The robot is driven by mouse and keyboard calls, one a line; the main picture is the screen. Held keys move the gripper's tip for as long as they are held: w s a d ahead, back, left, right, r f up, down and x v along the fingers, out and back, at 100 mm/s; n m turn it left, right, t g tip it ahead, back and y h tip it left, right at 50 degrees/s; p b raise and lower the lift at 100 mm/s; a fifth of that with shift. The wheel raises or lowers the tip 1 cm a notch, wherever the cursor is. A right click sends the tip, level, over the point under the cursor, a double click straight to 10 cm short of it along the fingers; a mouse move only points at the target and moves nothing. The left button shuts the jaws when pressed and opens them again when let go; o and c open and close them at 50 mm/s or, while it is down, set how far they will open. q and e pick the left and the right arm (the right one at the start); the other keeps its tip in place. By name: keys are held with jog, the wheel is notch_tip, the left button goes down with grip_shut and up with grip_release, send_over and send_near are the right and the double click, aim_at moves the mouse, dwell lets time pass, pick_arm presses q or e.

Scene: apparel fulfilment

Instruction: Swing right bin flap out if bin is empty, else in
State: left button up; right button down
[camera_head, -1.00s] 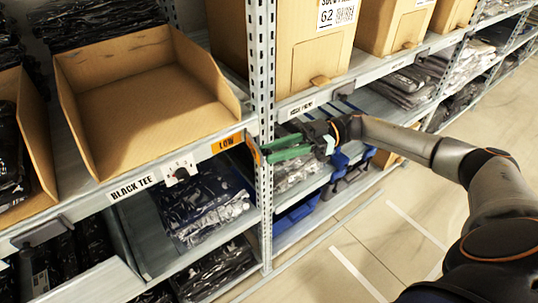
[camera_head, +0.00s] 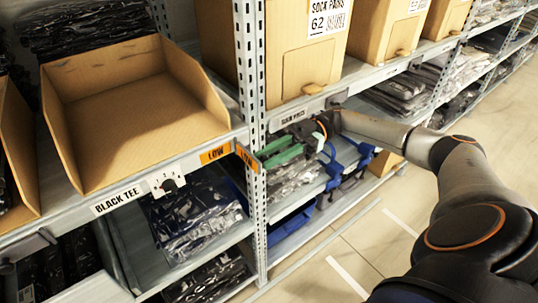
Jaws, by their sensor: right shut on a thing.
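The open cardboard bin (camera_head: 137,120) above the BLACK TEE label (camera_head: 117,200) shows a bare, empty floor. An orange LOW plate (camera_head: 215,153) is on the shelf edge below its right side. A small orange flap (camera_head: 247,158), also marked LOW, stands at an angle beside the metal upright. My right gripper (camera_head: 262,158), with green fingers, reaches in from the right. It is shut on the flap's outer edge; the exact contact is small and hard to see. My left gripper is out of view.
The perforated upright (camera_head: 251,70) stands close to the flap. Sock bins (camera_head: 310,60) stand on the shelf to the right, above shelves of bagged garments (camera_head: 290,180). The floor (camera_head: 400,215) at right is open.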

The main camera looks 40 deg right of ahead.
jog(key=c, duration=0.8)
grip_release()
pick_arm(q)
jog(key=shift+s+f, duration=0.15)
pick_arm(e)
jog(key=shift+o, duration=0.5)
pick_arm(q)
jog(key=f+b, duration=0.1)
jog(key=b, duration=0.1)
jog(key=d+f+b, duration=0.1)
jog(key=b, duration=0.1)
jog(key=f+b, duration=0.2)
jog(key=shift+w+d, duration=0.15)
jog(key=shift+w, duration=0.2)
pick_arm(e)
jog(key=d, duration=1.2)
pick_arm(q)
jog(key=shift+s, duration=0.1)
pick_arm(e)
jog(key=shift+s, duration=0.1)
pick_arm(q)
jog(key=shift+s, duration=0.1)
pick_arm(e)
jog(key=shift+s, duration=0.1)
